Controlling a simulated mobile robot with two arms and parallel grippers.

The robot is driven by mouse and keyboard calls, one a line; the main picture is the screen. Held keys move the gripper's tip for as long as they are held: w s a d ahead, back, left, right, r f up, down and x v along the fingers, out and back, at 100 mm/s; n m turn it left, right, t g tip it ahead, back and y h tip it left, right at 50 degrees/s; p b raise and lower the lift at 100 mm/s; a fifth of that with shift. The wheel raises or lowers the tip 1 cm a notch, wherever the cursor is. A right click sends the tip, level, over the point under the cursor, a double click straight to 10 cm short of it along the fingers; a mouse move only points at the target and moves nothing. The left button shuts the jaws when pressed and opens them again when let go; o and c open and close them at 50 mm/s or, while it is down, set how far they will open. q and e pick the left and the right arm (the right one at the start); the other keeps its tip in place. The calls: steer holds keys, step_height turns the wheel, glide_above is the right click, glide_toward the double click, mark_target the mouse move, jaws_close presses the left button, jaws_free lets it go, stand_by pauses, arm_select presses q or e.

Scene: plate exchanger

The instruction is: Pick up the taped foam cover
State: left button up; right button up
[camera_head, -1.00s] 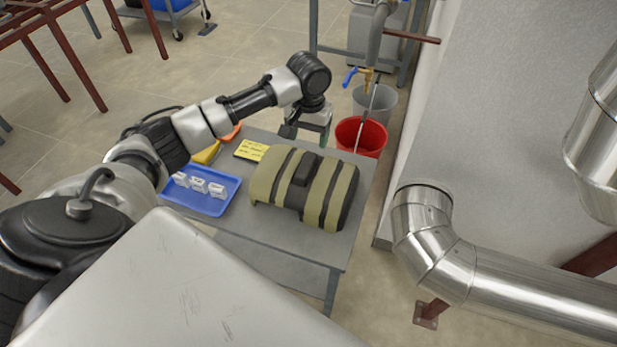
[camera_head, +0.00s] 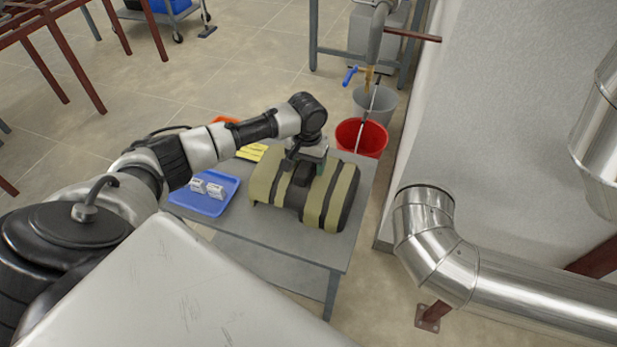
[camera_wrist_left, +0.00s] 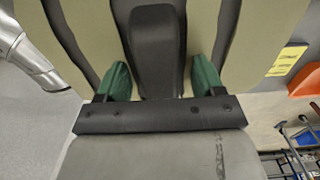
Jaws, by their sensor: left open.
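The taped foam cover (camera_head: 331,200) is an olive half-round block with black tape bands and a raised black grip on top. It lies on the grey table. My left gripper (camera_head: 304,163) is over the top of the cover, beside its black grip. In the left wrist view, the two green fingertips of the left gripper (camera_wrist_left: 160,82) are apart, one on each side of the black grip (camera_wrist_left: 158,50). Whether they touch it cannot be told. The cover's olive foam (camera_wrist_left: 95,25) fills the upper part of that view. My right gripper is not in view.
A blue tray (camera_head: 210,208) with small white pieces is at the table's left. A yellow note (camera_head: 251,153), partly hidden by my arm, is behind the cover. A red bucket (camera_head: 349,140) and a grey bucket (camera_head: 385,99) stand beyond the table. Silver pipework (camera_head: 430,240) is at the right.

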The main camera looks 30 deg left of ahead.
arm_select(q)
jaws_close()
stand_by(0.3)
steer(key=shift+r, duration=0.5)
steer(key=r, duration=0.2)
steer(key=d+r+p, duration=0.1)
steer(key=shift+r, duration=0.4)
steer(key=d+r+p, duration=0.1)
steer(key=d+r, duration=0.5)
steer(key=d, duration=0.4)
steer(key=shift+d+r, duration=0.15)
steer(key=shift+d, duration=0.2)
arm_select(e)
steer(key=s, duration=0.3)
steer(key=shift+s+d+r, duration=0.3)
